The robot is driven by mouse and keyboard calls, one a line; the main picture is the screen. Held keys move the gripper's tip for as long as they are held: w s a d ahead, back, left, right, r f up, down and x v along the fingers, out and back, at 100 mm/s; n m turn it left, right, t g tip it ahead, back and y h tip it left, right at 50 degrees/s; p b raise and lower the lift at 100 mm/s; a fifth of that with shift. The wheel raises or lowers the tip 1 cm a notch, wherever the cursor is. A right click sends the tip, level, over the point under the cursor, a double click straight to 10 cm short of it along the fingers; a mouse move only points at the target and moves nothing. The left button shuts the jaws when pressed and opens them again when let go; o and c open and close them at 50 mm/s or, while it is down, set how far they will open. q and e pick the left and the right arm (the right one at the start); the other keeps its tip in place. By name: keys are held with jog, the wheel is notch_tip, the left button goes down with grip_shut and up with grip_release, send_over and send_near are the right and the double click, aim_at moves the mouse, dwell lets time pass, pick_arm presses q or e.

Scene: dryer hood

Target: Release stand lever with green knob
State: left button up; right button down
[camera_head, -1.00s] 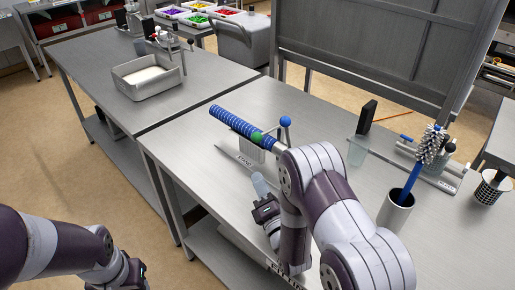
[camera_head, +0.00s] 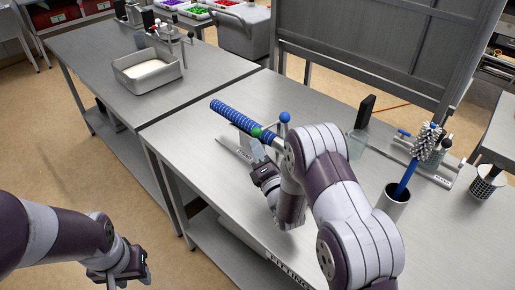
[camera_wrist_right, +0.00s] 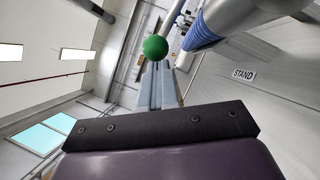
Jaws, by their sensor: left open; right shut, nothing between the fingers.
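The green knob (camera_head: 257,132) shows beside a blue ribbed rod (camera_head: 235,116) on the stand. In the right wrist view the green knob (camera_wrist_right: 155,46) appears just beyond my right fingertips, and I cannot tell whether they touch. My right gripper (camera_head: 257,149) is shut and empty, close below the knob; its paired fingers also show in the wrist view (camera_wrist_right: 157,80). My left gripper (camera_head: 124,281) is open and empty at the lower left, away from the table.
A blue ball knob (camera_head: 284,117) stands right of the rod, close to my right arm. A glass beaker (camera_head: 357,144), a cup with a brush (camera_head: 393,203) and a labelled fixture (camera_head: 437,178) stand to the right. A metal tray (camera_head: 146,75) is on the other table.

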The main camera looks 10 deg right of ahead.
jog(key=w+d+r+m+g+p, duration=0.2)
jog(key=d+r+m+g+p, duration=0.1)
jog(key=r+m+p, duration=0.4)
jog(key=w+d+r+m+g+p, duration=0.3)
jog(key=d+r+m+p, duration=0.2)
jog(key=r+m+p, duration=0.1)
notch_tip(320, 180, up, 3)
jog(key=shift+w+d+f+m+g+p, duration=0.15)
jog(key=shift+w+d+m+g+p, duration=0.15)
jog(key=shift+m+g+p, duration=0.15)
dwell(0.6)
